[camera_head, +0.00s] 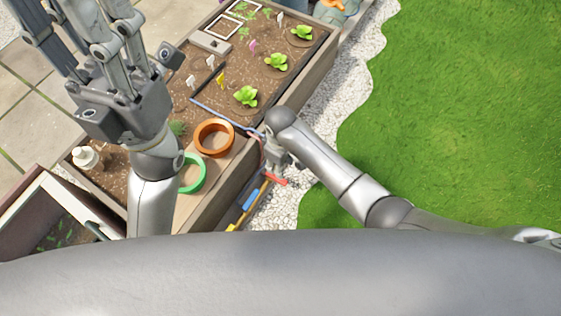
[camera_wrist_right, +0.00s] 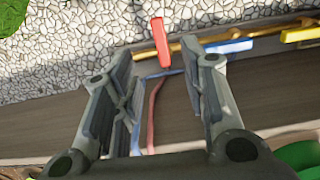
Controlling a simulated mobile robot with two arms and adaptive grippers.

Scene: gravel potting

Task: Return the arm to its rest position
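My right gripper (camera_head: 277,152) is beside the outer wall of the wooden planter, at the gravel strip. In the right wrist view the fingers of my right gripper (camera_wrist_right: 165,75) stand apart with nothing gripped between them. The planter wall and thin blue and red lines show behind the gap. A red handle (camera_wrist_right: 160,42) lies just beyond the fingertips; I cannot tell whether it touches them. My left gripper (camera_head: 82,30) is large at the upper left of the head view, its fingers spread and empty above the patio and planter. Its fingertips are partly cut off by the frame.
The planter (camera_head: 305,87) holds soil, lettuces (camera_head: 246,96) and small markers. Grass (camera_head: 470,110) is open at right.

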